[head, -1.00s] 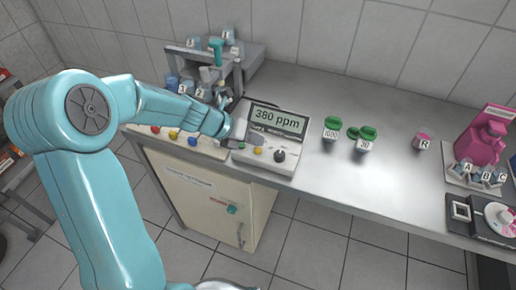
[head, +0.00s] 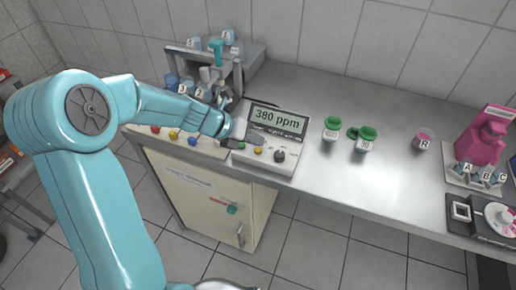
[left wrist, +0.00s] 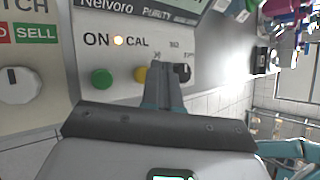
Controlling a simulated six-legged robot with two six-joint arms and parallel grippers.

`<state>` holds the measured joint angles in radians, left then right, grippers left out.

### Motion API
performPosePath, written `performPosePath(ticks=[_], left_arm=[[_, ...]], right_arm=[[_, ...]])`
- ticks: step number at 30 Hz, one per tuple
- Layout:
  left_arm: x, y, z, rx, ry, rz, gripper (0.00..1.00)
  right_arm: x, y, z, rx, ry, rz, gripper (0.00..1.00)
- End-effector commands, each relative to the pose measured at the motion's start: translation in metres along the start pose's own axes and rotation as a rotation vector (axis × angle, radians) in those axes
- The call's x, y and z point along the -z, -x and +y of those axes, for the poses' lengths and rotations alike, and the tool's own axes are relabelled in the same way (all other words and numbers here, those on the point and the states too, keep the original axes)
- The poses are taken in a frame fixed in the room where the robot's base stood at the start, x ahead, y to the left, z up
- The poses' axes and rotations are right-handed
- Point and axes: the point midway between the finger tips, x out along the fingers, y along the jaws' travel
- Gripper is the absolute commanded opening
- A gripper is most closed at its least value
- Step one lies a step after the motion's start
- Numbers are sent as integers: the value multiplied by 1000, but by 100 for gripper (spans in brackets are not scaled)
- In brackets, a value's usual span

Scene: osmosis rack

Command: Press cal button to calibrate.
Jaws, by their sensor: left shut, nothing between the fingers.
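The meter (head: 270,158) stands on the bench and its screen reads 380 ppm. In the left wrist view its panel (left wrist: 95,55) has a lit orange lamp between the words ON and CAL. A green button (left wrist: 101,78) and a yellow button (left wrist: 140,75) sit below these words, with a black knob (left wrist: 184,71) to their right. My left gripper (head: 243,140) is shut and empty at the meter's front left. In the wrist view its fingertips (left wrist: 164,69) overlap the yellow button's right side; I cannot tell whether they touch it. My right gripper is out of view.
A panel with red, yellow and blue buttons (head: 174,135) lies left of the meter. A rack (head: 236,75) with labelled containers stands behind it. Green-lidded jars (head: 331,128) and a cup marked R (head: 423,142) stand to the right. Open bench lies between them.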

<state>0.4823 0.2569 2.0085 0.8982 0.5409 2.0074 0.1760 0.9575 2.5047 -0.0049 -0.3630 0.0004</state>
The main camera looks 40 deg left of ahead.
Motion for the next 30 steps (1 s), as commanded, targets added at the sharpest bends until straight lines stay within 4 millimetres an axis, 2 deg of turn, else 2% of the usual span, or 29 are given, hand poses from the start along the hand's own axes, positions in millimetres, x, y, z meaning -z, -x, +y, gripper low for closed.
performPosePath(ticks=[30], left_arm=[[5,-7,5,0,0,0,0]], right_arm=[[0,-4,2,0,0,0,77]])
